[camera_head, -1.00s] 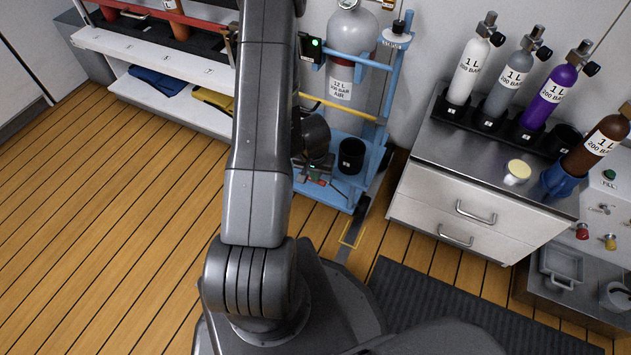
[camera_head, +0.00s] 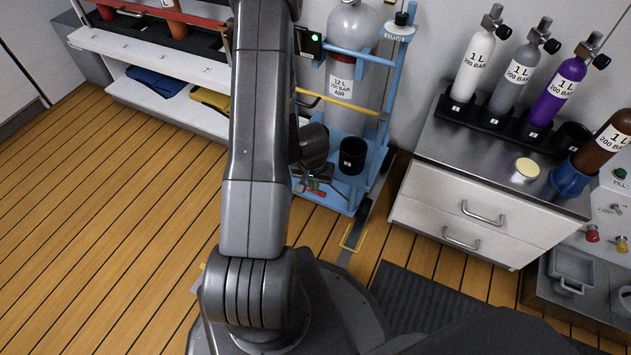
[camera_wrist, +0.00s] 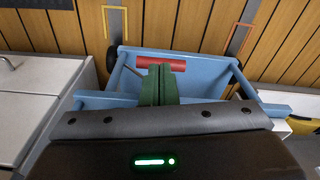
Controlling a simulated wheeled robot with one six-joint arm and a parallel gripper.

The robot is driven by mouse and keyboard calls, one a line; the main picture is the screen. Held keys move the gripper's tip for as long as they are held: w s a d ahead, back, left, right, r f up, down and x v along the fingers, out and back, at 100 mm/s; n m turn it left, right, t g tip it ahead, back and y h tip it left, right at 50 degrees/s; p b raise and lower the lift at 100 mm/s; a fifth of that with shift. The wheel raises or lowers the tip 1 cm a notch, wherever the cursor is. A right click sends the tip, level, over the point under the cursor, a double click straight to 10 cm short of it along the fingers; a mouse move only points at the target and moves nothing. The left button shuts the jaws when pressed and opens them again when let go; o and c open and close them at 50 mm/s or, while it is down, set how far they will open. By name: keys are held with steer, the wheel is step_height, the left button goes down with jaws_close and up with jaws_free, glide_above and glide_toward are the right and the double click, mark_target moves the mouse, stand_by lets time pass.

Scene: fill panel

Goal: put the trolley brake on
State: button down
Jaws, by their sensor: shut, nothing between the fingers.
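The blue trolley (camera_head: 396,75) stands by the wall and carries a large grey cylinder (camera_head: 353,40). Its blue base also shows in the wrist view (camera_wrist: 205,82). A red bar (camera_wrist: 180,64), probably the brake pedal, lies across the base near its edge; in the head view it is a small red patch (camera_head: 317,194). My gripper (camera_wrist: 156,70) has green fingers, shut and empty, with their tips at the bar's near side. I cannot tell whether they touch it or how far the bar is pressed. In the head view my gripper is small and partly hidden behind my arm.
A yellow handle (camera_head: 352,103) crosses the trolley. A drawer cabinet (camera_head: 470,215) with small bottles stands to the right, a white shelf (camera_head: 150,60) to the left. The wooden floor at left is clear.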

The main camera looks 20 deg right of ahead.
steer(key=shift+s+a+r+b, duration=0.3)
steer(key=shift+s+a, duration=0.2)
steer(key=shift+s, duration=0.2)
step_height(320, 180, up, 14)
steer(key=s+p, duration=0.1)
steer(key=p, duration=1.1)
steer(key=shift+a+f, duration=0.15)
steer(key=shift+a, duration=0.3)
steer(key=shift+f, duration=0.1)
step_height(320, 180, down, 12)
steer(key=b, duration=1)
steer(key=shift+w+d+r, duration=0.25)
steer(key=shift+w+d, duration=0.1)
steer(key=shift+w, duration=0.1)
